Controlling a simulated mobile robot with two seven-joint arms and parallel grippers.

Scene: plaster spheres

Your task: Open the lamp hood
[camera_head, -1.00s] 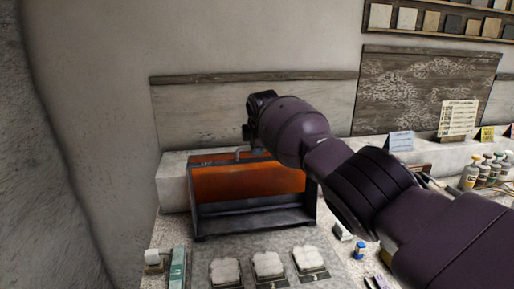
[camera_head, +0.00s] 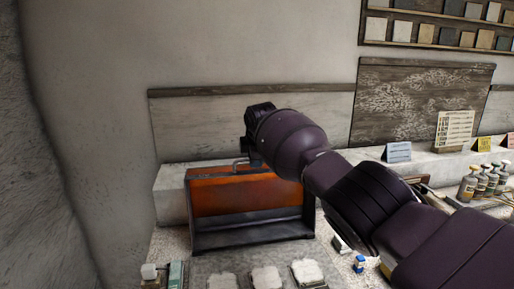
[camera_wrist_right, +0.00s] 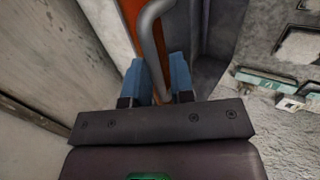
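The lamp hood (camera_head: 235,195) is a dark box with an orange upper panel, standing in the middle left of the head view. Below the panel, its dark front frame surrounds a shadowed recess. A grey bent handle (camera_head: 240,163) is at its upper edge. My right gripper (camera_wrist_right: 160,78) is at this handle, reaching in from the right. In the right wrist view, the handle (camera_wrist_right: 151,32) passes between the two blue fingers and appears to fill the gap. In the head view, my right wrist hides the fingertips and the hood's upper right corner. My left gripper is out of view.
A pale stone ledge (camera_head: 172,185) runs behind the hood, against the wall. Pale plaster blocks (camera_head: 266,279) lie in front of it. Bottles (camera_head: 468,184) and small cards (camera_head: 398,152) stand at the right. A teal item (camera_head: 176,275) lies at the lower left.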

